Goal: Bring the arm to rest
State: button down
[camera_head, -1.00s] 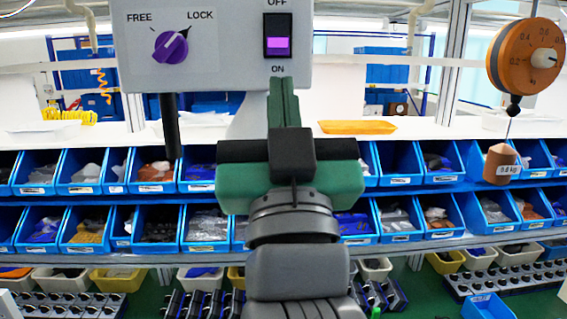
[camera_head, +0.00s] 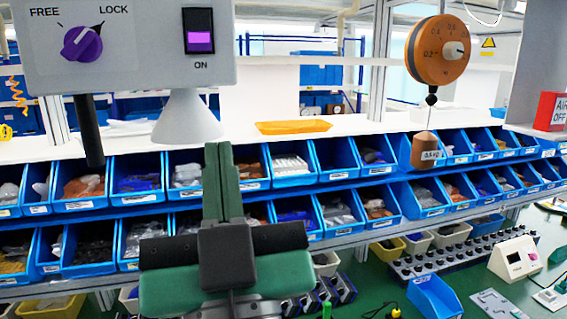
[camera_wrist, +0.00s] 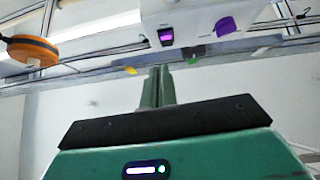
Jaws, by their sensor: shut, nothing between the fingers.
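My gripper (camera_head: 217,150) is green and black, shut and empty, its fingers together and pointing up in front of the blue bins. It also shows in the wrist view (camera_wrist: 159,70). A rocker switch (camera_head: 199,30) with a lit purple lower half sits to the right of the knob.
Two rows of blue bins (camera_head: 290,170) run behind my gripper. An orange dial balance (camera_head: 438,50) hangs at the right with a brown weight (camera_head: 424,150) below it. A yellow tray (camera_head: 293,127) lies on the white shelf.

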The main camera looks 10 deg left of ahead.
jog(key=s+d+f+m+h, duration=0.4)
jog(key=s+d+f+h, duration=0.15)
jog(key=d+h, duration=0.35)
notch_tip(320, 180, up, 18)
jog(key=p, duration=1.7)
jog(key=shift+s+t, duration=0.3)
jog(key=shift+t, duration=0.1)
